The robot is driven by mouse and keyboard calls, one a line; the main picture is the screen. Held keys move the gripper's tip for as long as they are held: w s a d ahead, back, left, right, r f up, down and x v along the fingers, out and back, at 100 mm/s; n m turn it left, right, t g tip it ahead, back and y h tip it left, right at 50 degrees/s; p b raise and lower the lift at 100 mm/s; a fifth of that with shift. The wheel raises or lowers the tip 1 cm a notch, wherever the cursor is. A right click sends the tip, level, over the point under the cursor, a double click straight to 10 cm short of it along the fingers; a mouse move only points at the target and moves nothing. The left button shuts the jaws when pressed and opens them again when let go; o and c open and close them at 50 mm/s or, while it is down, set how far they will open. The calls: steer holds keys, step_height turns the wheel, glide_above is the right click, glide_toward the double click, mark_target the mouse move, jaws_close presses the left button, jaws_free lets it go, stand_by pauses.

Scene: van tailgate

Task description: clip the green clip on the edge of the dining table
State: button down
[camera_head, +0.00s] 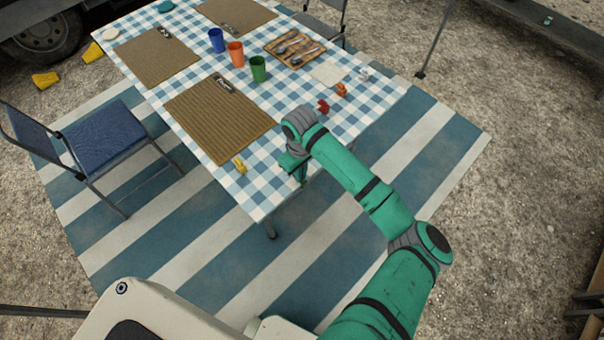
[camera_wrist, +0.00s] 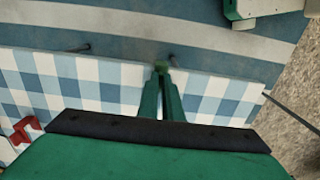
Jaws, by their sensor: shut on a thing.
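The dining table (camera_head: 262,199) has a blue-and-white checked cloth, and its near edge also runs across the wrist view (camera_wrist: 215,90). My gripper (camera_head: 300,179) is at this near edge, its fingers pointing down. In the wrist view my gripper (camera_wrist: 162,72) is shut, with a small green clip (camera_wrist: 162,64) between its fingertips. The clip is right at the edge line, mostly hidden by the fingers. I cannot tell whether its jaws are around the edge or just beside it. In the head view the clip cannot be told apart from my green gripper.
A yellow clip (camera_head: 239,166) lies near the table's left edge. Red (camera_head: 323,107), orange (camera_head: 341,90) and white (camera_head: 363,74) clips lie beyond my arm. Brown placemats (camera_head: 219,118), cups and a cutlery tray (camera_head: 295,48) fill the table. A blue chair (camera_head: 107,138) stands left.

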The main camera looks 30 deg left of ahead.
stand_by(0.4)
steer(key=c, duration=1.9)
jaws_free()
steer(key=shift+o, duration=0.2)
step_height(320, 180, up, 11)
steer(key=shift+f, duration=0.1)
